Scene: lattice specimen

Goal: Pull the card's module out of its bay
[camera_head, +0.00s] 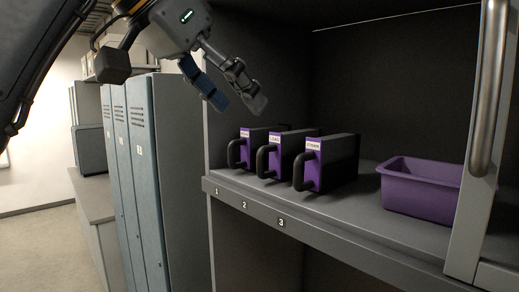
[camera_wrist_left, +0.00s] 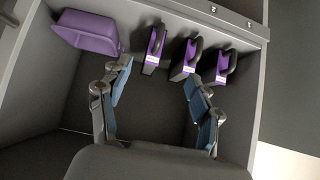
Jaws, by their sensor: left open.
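Three black modules with purple fronts and black loop handles stand upright in a row on the shelf. They are the left module (camera_head: 245,150) above number 1, the middle module (camera_head: 276,150) above 2 and the right module (camera_head: 313,170) above 3. Each bears a small white label, too small to read surely. All three show in the wrist view, the number 3 one (camera_wrist_left: 152,58) leftmost. My left gripper (camera_head: 237,100) is open and empty, above the modules and apart from them. In the wrist view its fingers (camera_wrist_left: 156,80) are spread. I see no card. My right gripper is out of view.
A purple bin (camera_head: 420,190) stands on the shelf right of the modules. A cabinet door with a metal handle (camera_head: 489,90) is at the right edge. Grey-blue lockers (camera_head: 150,180) stand at left. The number strip (camera_head: 330,240) runs along the shelf's front edge.

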